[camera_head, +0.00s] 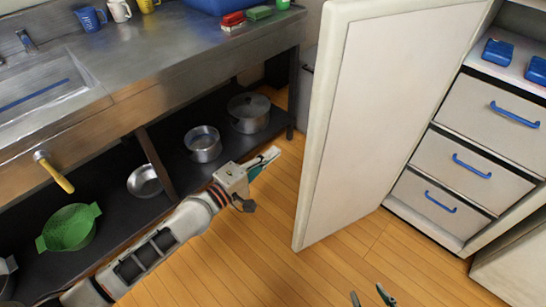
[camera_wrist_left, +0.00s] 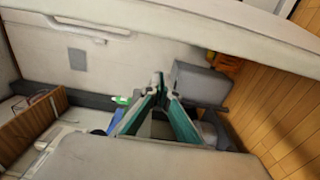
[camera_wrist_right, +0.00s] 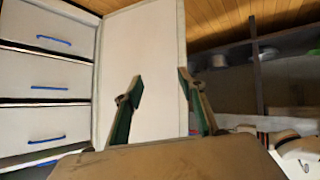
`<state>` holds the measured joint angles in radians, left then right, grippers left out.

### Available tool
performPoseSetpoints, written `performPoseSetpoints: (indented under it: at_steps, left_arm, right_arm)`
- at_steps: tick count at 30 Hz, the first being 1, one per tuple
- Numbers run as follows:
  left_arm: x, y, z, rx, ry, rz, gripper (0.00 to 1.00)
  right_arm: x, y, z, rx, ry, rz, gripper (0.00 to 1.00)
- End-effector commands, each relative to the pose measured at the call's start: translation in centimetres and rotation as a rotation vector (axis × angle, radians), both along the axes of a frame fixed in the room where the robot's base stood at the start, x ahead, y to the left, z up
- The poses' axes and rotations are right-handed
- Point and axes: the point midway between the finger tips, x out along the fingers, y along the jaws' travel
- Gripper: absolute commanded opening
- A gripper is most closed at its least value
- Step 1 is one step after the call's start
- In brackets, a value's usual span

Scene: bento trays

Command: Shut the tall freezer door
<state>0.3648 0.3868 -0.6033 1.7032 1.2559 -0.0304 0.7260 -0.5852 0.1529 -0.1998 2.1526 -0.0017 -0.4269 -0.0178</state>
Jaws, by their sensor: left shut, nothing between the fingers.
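The tall freezer door (camera_head: 385,100) is a white panel standing wide open, swung out from the cabinet on the right in the head view. In the right wrist view the door (camera_wrist_right: 140,55) is upright ahead of the fingers. My left gripper (camera_head: 268,158) is shut and empty, left of the door's free edge and apart from it in the picture. Its fingertips meet in the left wrist view (camera_wrist_left: 162,85). My right gripper (camera_head: 371,297) shows only its fingertips at the bottom of the head view. It is open and empty in the right wrist view (camera_wrist_right: 160,88).
The open freezer has white drawers with blue handles (camera_head: 472,165), and blue boxes (camera_head: 498,52) on a shelf above. A steel counter (camera_head: 190,60) stands left, with pots (camera_head: 248,112) and a green colander (camera_head: 70,228) on its lower shelf. The wooden floor (camera_head: 250,270) before the door is clear.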

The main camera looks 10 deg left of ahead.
Motion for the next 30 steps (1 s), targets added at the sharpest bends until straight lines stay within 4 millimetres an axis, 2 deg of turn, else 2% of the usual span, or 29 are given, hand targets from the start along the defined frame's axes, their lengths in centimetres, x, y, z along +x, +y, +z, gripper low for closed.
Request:
performPoseSetpoints:
  at_steps: [6,13,15,20,30]
  left_arm:
    - [3.3,-2.4,-0.1,-0.001,0.001,0.001,0.0]
    - [6.0,-4.4,-0.2,0.001,0.001,0.0,0.0]
    - [5.3,-4.9,0.1,0.001,0.0,-0.001,0.0]
    - [3.9,-5.8,0.3,0.0,-0.003,0.0,0.0]
    - [2.6,-6.6,-0.1,0.003,-0.001,0.001,0.0]
  right_arm:
    - [0.0,0.1,-0.2,0.002,0.001,0.002,0.4]
    - [-0.1,0.2,-0.4,0.004,0.002,0.005,0.4]
    - [0.3,0.3,0.4,0.004,-0.01,0.005,0.4]
    - [0.5,0.1,0.8,0.001,-0.015,0.003,0.4]
    - [-0.2,-0.4,-0.3,-0.008,0.009,-0.002,0.4]
